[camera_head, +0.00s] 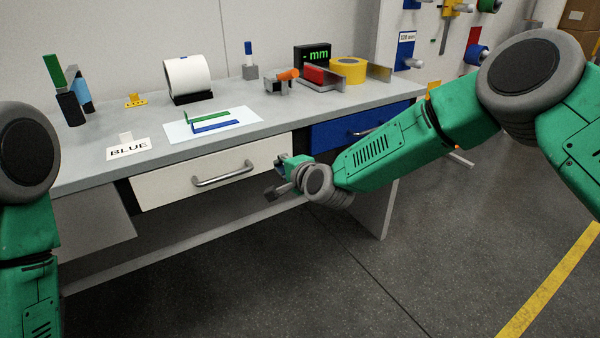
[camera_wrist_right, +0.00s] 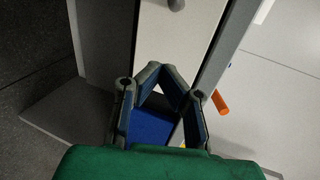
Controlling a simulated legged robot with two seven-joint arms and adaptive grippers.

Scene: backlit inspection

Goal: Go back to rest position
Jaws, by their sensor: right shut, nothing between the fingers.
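My right arm reaches in from the right in the head view. Its gripper (camera_head: 276,178) hangs in front of the workbench, near the gap between the white drawer (camera_head: 160,185) and the blue drawer (camera_head: 330,135). In the right wrist view the gripper (camera_wrist_right: 160,72) has its fingertips together with nothing held. The blue drawer front (camera_wrist_right: 150,126) shows between its fingers there. My left arm (camera_head: 28,230) stands at the left edge of the head view; its gripper is out of the picture.
The drawer handle (camera_head: 222,174) juts out left of my right gripper. Open floor (camera_head: 440,250) lies right.

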